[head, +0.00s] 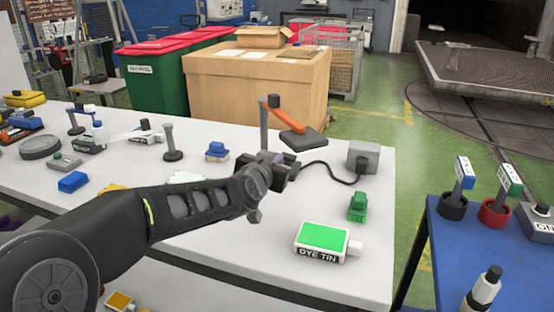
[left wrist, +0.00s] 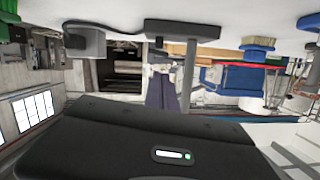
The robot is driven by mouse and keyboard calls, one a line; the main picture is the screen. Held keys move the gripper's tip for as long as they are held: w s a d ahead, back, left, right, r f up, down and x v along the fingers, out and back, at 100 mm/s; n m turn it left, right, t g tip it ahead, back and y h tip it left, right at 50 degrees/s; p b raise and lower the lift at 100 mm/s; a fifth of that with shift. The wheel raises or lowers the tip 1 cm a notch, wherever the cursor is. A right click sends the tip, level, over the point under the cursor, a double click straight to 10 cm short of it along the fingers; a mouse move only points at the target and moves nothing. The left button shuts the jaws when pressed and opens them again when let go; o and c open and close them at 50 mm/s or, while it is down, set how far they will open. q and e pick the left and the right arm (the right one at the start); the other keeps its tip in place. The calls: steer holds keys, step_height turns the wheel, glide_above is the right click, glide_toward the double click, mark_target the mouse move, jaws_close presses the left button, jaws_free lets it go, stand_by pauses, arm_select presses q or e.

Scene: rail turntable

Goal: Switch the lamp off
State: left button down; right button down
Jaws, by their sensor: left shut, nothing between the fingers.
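The lamp stands on the white table, with an orange arm (head: 287,117) and a dark flat head (head: 303,139) on a thin grey post. Its lower part is hidden behind my left gripper (head: 282,170) in the head view. The left wrist view is upside down and shows the lamp's dark base (left wrist: 182,29) and its post (left wrist: 188,70). A black cable runs from the lamp to a grey box (head: 362,157). My left gripper is shut and empty, close to the lamp's lower part; I cannot tell whether it touches. I cannot see a lit bulb or a switch clearly.
A green block-like item (head: 357,207) and a tin with a green top (head: 321,242) stand right of my left arm. A dark post on a round foot (head: 171,142) and a blue item (head: 216,151) stand to the left. A blue table (head: 440,245) is at the right.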

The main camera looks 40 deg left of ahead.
mark_target(288, 157)
arm_select(q)
steer(key=b+x, duration=0.1)
steer(key=x, duration=0.7)
steer(key=shift+w+a+f, duration=0.1)
steer(key=shift+w, duration=0.05)
